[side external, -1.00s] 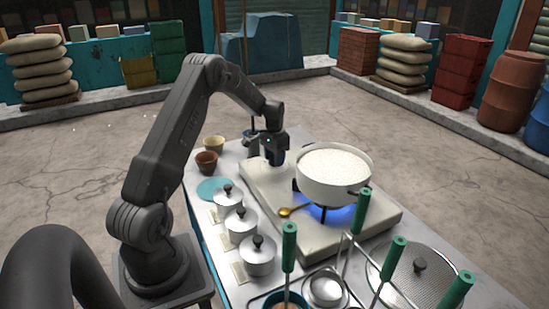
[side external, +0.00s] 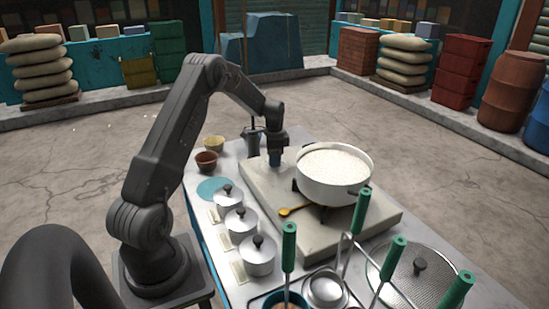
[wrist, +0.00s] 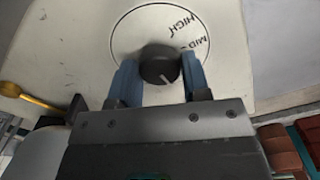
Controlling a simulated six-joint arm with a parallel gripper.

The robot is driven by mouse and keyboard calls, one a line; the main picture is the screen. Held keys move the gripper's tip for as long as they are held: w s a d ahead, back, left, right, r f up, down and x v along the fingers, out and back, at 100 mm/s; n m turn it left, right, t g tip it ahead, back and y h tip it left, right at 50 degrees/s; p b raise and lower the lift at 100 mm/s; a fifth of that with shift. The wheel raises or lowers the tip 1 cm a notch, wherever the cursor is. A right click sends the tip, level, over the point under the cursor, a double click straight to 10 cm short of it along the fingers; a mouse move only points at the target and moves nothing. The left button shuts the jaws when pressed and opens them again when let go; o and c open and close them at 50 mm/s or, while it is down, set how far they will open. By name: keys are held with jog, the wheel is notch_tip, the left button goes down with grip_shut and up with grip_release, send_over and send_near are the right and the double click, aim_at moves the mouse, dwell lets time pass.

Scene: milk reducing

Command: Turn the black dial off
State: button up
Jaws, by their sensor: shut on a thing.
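The black dial (wrist: 160,66) sits on the pale stove top inside a drawn circle with the words HIGH and MID. In the wrist view, my gripper (wrist: 160,75) has its blue fingers on both sides of the dial, shut on it. The dial's white mark points down and slightly right, away from the visible words. In the side view, my gripper (side external: 274,158) is low over the back left of the stove slab (side external: 330,228) and hides the dial. No flame shows under the white pot (side external: 335,178).
The pot of milk stands on the burner right of my gripper. A golden spoon (side external: 296,210) lies on the slab in front of it. Several lidded canisters (side external: 240,222) line the left side. Green-handled tools (side external: 289,245) stand upright at the front.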

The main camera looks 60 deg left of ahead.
dwell(0.4)
jog(key=o, duration=0.9)
notch_tip(320, 180, up, 14)
jog(key=shift+f, duration=0.1)
